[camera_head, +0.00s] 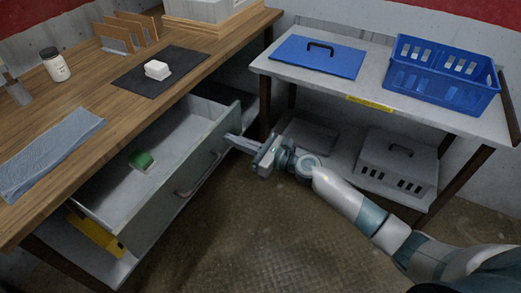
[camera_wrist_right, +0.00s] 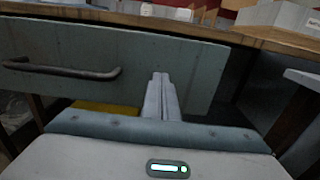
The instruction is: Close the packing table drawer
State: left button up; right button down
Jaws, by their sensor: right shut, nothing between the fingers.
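The packing table drawer (camera_head: 172,200) is pulled out from under the wooden packing table (camera_head: 150,95) in the head view. My left gripper is out of view.
A grey side table (camera_head: 350,85) at the right holds a blue lid (camera_head: 318,58) and a blue basket (camera_head: 440,80). A grey crate (camera_head: 395,165) stands on its lower shelf. The floor (camera_head: 240,235) before the drawer is clear.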

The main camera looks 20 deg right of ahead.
jog(key=b+x, duration=0.1)
jog(key=x, duration=1)
jog(key=shift+f+b, duration=0.15)
jog(key=shift+b, duration=0.25)
jog(key=b, duration=0.3)
send_over(185, 131)
jog(key=shift+s+d, duration=0.4)
jog(key=shift+w+a, duration=0.35)
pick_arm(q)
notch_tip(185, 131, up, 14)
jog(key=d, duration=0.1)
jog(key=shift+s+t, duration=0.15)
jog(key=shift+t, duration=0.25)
pick_arm(e)
jog(key=shift+r, duration=0.35)
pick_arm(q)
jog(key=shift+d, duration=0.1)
pick_arm(e)
jog(key=shift+r, duration=0.1)
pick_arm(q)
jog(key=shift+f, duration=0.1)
